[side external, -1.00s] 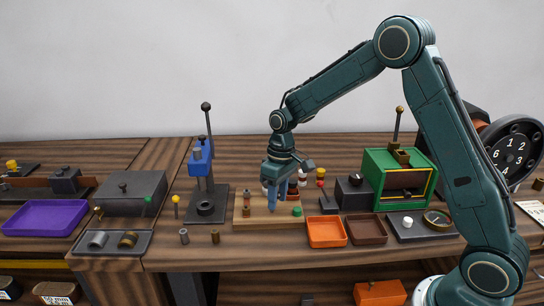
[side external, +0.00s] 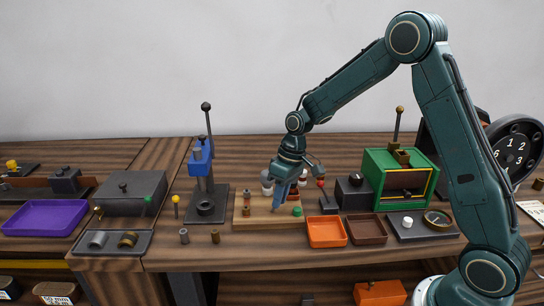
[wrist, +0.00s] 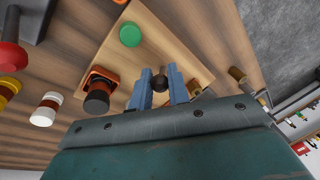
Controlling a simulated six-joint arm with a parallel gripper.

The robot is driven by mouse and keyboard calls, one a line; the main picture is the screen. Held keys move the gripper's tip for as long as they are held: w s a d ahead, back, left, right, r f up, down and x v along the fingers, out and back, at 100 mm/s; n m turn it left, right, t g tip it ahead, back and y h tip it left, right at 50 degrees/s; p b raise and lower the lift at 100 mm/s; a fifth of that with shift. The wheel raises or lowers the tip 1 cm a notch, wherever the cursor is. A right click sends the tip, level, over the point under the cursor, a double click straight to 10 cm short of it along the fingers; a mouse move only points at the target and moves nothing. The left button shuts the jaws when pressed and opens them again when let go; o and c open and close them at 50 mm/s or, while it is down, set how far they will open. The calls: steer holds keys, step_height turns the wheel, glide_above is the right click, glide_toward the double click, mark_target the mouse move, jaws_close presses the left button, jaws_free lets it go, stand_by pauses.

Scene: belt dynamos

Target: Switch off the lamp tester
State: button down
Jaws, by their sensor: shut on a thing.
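A light wooden board (side external: 262,222) with a green button (side external: 297,211), which appears to be the lamp tester, lies on the bench; the board also shows in the wrist view (wrist: 195,45). My gripper (side external: 278,206) is low over the board and tilted. In the wrist view its blue fingers (wrist: 161,75) are shut on a dark round knob (wrist: 160,83), seemingly a switch lever's. The green button (wrist: 130,35) stands beyond the fingertips. The lever's lower part and its mounting are hidden. I cannot tell whether a lamp is lit.
A black-capped post (wrist: 97,98) on an orange base stands left of the fingers. Brass posts (side external: 246,205) stand at the board's left. An orange tray (side external: 326,232) and a brown tray (side external: 367,230) are in front at right. A blue press (side external: 203,165) stands close at left.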

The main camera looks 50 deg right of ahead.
steer(key=c, duration=1.4)
jaws_free()
steer(key=shift+r, duration=0.1)
steer(key=v, duration=1.3)
steer(key=shift+d+r, duration=0.1)
steer(key=shift+r, duration=0.25)
